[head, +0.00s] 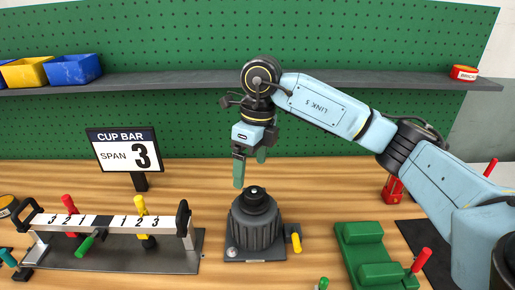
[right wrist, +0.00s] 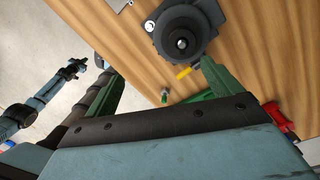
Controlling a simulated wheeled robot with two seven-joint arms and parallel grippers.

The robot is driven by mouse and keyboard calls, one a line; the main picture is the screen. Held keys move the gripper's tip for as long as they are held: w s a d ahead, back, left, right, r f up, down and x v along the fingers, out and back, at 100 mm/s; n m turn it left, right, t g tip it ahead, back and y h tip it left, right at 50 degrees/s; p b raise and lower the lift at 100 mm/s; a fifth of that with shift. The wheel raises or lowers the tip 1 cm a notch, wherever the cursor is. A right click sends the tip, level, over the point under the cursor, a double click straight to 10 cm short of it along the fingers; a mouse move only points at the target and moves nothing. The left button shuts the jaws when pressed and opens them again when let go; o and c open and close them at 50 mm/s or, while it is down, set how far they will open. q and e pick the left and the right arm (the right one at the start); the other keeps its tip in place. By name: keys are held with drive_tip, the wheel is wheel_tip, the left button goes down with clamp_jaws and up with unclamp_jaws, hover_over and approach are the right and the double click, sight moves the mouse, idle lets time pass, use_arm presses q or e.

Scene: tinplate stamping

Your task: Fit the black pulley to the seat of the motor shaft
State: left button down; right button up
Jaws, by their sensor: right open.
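The motor (head: 256,232) stands upright on the bench, a dark ribbed body on a dark base. A round black piece, which looks like the pulley (head: 254,201), sits on its top around a small shaft tip. In the right wrist view the black pulley (right wrist: 181,36) shows as a disc with the bright shaft tip at its centre; I cannot tell how deep it sits. My right gripper (head: 250,166) is open and empty, just above the motor, its green fingers apart and clear of the pulley. An arm, apparently my left, with its gripper (right wrist: 75,69) shows at the left; its jaws are unclear.
A cup bar rack (head: 115,223) with coloured pegs stands left of the motor, below a "SPAN 3" sign (head: 127,151). A green fixture (head: 372,257) lies to the right. A yellow-handled part (head: 295,241) is beside the motor. A shelf (head: 180,82) crosses behind.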

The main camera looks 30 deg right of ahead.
sight(263, 195)
drive_tip(key=shift+h, duration=0.7)
drive_tip(key=d+f, duration=0.1)
drive_tip(key=f, duration=0.3)
drive_tip(key=d+f, duration=0.1)
drive_tip(key=f, duration=0.3)
drive_tip(key=d+f, duration=0.1)
drive_tip(key=f, duration=0.3)
drive_tip(key=shift+d+f, duration=0.1)
